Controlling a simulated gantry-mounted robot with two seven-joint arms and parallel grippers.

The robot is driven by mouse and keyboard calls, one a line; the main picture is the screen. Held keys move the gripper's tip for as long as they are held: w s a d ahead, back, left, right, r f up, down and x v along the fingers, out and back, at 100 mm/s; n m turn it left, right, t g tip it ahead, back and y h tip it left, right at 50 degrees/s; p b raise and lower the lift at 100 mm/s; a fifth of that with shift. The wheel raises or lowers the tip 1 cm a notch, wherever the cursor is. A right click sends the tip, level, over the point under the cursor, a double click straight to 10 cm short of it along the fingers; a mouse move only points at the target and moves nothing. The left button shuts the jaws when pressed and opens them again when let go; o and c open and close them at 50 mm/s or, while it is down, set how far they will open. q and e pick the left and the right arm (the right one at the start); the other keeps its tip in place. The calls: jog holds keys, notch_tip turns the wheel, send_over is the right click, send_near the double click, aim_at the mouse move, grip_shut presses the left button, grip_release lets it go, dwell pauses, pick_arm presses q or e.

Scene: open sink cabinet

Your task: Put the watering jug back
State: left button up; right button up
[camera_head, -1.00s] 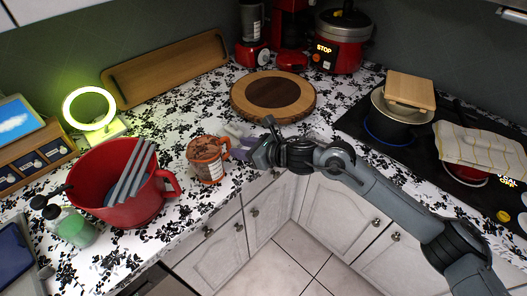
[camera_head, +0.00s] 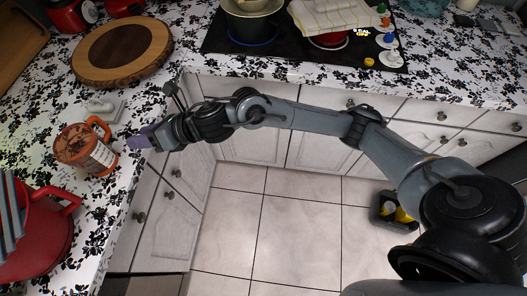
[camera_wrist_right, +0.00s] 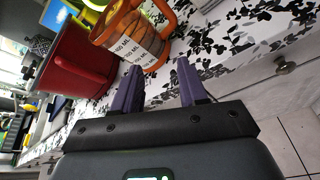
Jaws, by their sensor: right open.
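A clear jug with an orange handle and brown contents (camera_head: 88,148) stands upright on the counter in the head view. It also shows in the right wrist view (camera_wrist_right: 133,35), with measuring marks. A larger red jug (camera_head: 40,240) with a handle and grey bars in it stands nearby; I cannot tell which is the watering jug. My right gripper (camera_head: 142,140) is just right of the orange-handled jug, by the counter edge, apart from it. In the right wrist view its purple fingers (camera_wrist_right: 160,84) are open and empty, with the jug ahead. My left gripper is out of view.
A round wooden board (camera_head: 122,50) lies behind the orange-handled jug. A small white object (camera_head: 102,104) sits between them. The stove (camera_head: 300,45) holds a pot and a cloth-covered pan. A dark box with yellow things (camera_head: 394,209) is on the tiled floor.

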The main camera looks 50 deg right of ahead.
jog(key=s+d+f+n+g+h, duration=0.2)
jog(key=s+d+f+n, duration=0.3)
jog(key=s+n, duration=0.5)
jog(key=s+d+f+n+g+h, duration=0.2)
jog(key=s+d+f+n+h, duration=0.2)
jog(key=s+f+n, duration=0.5)
jog(key=s+d+f+n+g+h, duration=0.3)
jog(key=s+d+f+n, duration=0.4)
jog(key=s+n, duration=0.4)
jog(key=n, duration=0.5)
jog(key=shift+s+n, duration=0.4)
jog(key=shift+f, duration=0.1)
